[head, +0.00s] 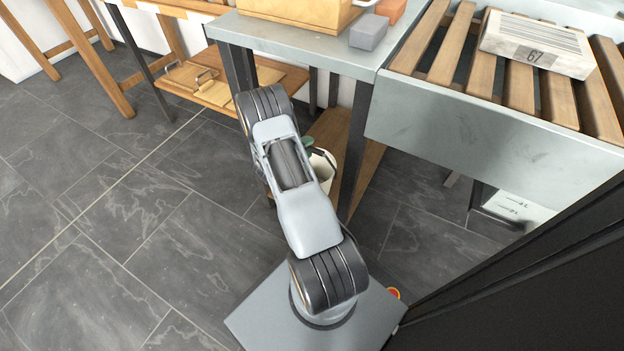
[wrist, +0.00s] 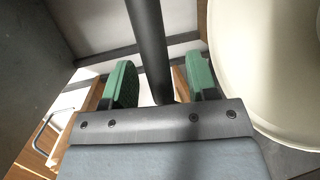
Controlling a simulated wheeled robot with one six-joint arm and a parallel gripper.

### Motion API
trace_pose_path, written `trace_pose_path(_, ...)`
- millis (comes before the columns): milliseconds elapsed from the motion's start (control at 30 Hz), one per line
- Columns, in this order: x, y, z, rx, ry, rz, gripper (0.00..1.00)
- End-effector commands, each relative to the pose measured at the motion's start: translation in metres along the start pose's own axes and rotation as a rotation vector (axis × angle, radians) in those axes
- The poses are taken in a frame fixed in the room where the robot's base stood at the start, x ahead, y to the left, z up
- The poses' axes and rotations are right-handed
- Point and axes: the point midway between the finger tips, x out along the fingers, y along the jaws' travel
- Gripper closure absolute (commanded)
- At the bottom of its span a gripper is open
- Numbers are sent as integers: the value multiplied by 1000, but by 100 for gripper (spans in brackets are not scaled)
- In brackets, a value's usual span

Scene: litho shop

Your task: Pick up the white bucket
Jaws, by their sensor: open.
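In the wrist view the bucket (wrist: 275,60) fills the right side as a large cream curve, cut off by the frame. My gripper (wrist: 160,82) has two green fingers spread apart, with the bucket to the right of them. No part of the bucket shows between the fingers. In the head view only a small green part of my gripper (head: 307,141) shows beside my arm, near the bucket.
A dark bench leg (head: 355,150) stands right of the bucket. A dark post (wrist: 150,45) shows between the fingers in the wrist view; its distance is unclear. The grey bench top (head: 300,38) overhangs here. A wooden slatted rack (head: 450,50) is at right. Open floor (head: 90,200) lies left.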

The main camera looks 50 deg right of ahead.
Motion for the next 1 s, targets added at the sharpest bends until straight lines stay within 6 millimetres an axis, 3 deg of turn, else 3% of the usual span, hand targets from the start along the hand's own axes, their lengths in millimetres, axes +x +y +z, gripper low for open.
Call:
trace_pose_path(200, 18, 0, 0, 1, -1, 0, 47)
trace_pose_path(467, 19, 0, 0, 0, 1, 0, 48)
trace_pose_path(1000, 19, 0, 0, 0, 1, 0, 100)
